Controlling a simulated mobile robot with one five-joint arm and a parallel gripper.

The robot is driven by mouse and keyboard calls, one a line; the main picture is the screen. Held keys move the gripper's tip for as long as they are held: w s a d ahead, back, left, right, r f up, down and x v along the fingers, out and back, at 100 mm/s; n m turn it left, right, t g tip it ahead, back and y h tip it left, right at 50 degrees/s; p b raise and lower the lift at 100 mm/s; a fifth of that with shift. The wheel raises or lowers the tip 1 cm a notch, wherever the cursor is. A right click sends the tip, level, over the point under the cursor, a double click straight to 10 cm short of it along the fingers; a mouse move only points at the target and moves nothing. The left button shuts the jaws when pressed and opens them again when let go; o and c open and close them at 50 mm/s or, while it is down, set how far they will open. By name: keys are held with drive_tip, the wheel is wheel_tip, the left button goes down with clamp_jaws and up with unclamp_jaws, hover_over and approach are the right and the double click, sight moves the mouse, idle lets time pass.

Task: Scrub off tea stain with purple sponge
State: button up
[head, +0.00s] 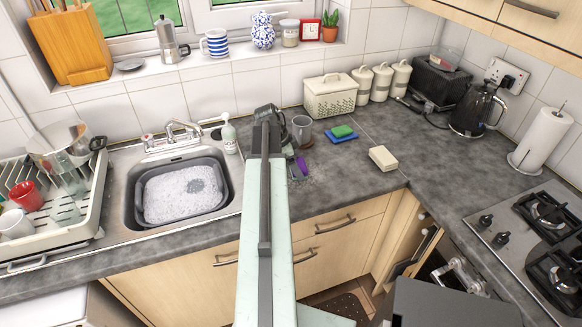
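A purple sponge (301,167) shows just right of my arm on the grey worktop, partly hidden by the arm. My arm reaches forward over the worktop, its dark wrist end (268,115) near the back, left of a grey mug (302,129). The fingers of my gripper are mostly hidden behind the arm. I cannot tell whether they are open or touch the sponge. A faint speckled patch (311,181) lies on the worktop beside the sponge; I cannot tell if it is the tea stain.
A green sponge (342,131) lies on a blue one (341,137) right of the mug. A cream block (383,158) lies further right. The sink (132,207) with a sudsy basin and a soap bottle (230,138) are left. The worktop right of the arm is mostly clear.

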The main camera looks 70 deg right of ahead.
drive_tip(key=shift+s+d, duration=0.65)
drive_tip(key=shift+s, duration=0.1)
wheel_tip(320, 180, up, 6)
drive_tip(key=p, duration=0.6)
wheel_tip(320, 180, up, 3)
drive_tip(key=p, duration=0.3)
drive_tip(key=shift+r, duration=0.15)
